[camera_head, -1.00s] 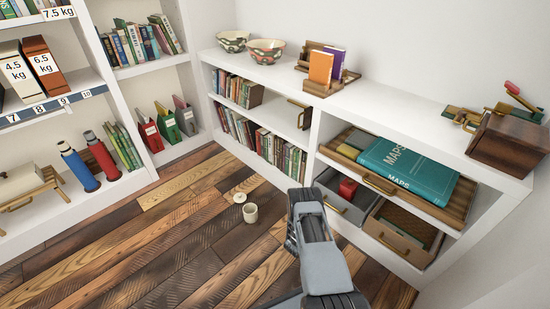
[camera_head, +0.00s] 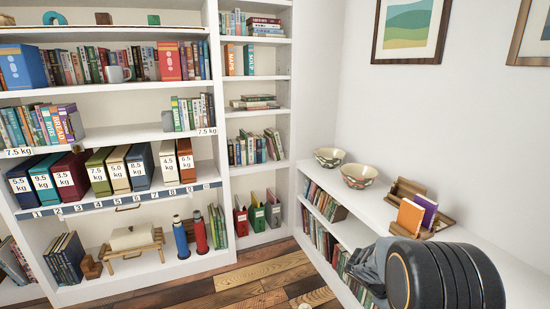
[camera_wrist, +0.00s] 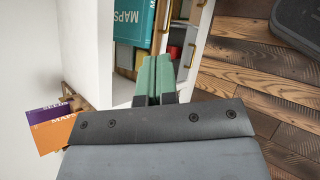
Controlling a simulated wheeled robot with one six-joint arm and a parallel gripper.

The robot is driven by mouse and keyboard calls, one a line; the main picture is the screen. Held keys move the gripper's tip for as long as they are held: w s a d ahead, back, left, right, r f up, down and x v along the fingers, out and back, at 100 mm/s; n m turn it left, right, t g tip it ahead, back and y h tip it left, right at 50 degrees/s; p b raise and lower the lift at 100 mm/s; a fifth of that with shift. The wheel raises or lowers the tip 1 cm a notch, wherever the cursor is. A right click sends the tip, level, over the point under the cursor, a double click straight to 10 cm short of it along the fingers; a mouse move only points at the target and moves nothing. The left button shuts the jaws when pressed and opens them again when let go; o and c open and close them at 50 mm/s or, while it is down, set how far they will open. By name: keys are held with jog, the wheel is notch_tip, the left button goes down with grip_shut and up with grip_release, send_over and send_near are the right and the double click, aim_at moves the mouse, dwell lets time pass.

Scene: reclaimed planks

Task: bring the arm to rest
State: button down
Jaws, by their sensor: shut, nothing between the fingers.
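In the wrist view my gripper (camera_wrist: 154,72) has its two green fingers pressed together with nothing between them. It points toward the low white shelf unit, with a teal MAPS book (camera_wrist: 133,22) beyond the fingertips. In the head view dark and grey parts of my arm rise at the lower right, in front of the low white unit. I cannot make out the fingers there.
The low white unit (camera_head: 475,240) carries two patterned bowls (camera_head: 358,175) and a wooden organizer with an orange packet (camera_head: 409,216) and a purple packet (camera_head: 426,207). A tall bookcase (camera_head: 213,60) fills the left.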

jog(key=s+a+r+m+t+y+p, duration=0.3)
jog(key=s+a+r+y+p, duration=0.2)
jog(key=r, duration=0.7)
jog(key=s+a+r+m+t+y+p, duration=0.2)
jog(key=a+r+p, duration=0.6)
jog(key=a+r, duration=0.5)
jog(key=s+t+y, duration=0.1)
jog(key=s+y, duration=0.1)
jog(key=s, duration=0.1)
jog(key=shift+s+a+r+m+t+y+p, duration=0.2)
jog(key=shift+a+r+m+t+y+p, duration=0.05)
jog(key=shift+a+m+t+y+p, duration=0.15)
